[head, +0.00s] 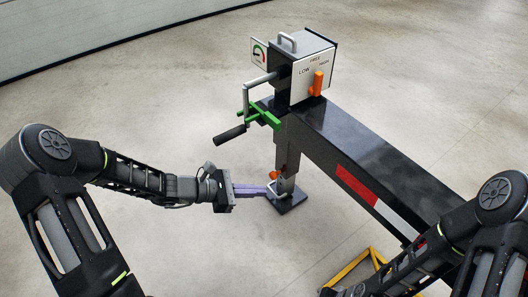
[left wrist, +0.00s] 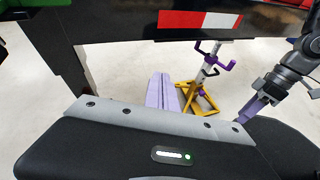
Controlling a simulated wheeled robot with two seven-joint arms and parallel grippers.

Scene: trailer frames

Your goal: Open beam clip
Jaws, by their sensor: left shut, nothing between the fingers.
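The green clip-like bracket (head: 265,115) sits on the leg just under the gearbox, beside the crank; I cannot tell whether it is open or shut. It is attached near the black beam (head: 345,140). An orange part (head: 278,174) is on the lower leg, above the foot plate (head: 290,200). My left gripper (head: 268,190) is shut and empty, its purple fingers reaching toward the lower leg, well below the green bracket; contact is unclear. Its fingers also show together in the left wrist view (left wrist: 162,82). My right gripper (left wrist: 251,108) shows at the right there, its opening unclear.
A gearbox (head: 308,68) with LOW, FREE and HIGH marks and an orange lever (head: 317,83) tops the leg. The crank handle (head: 230,135) hangs left. A yellow stand (left wrist: 204,98) stands behind the beam. Floor to the left is clear.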

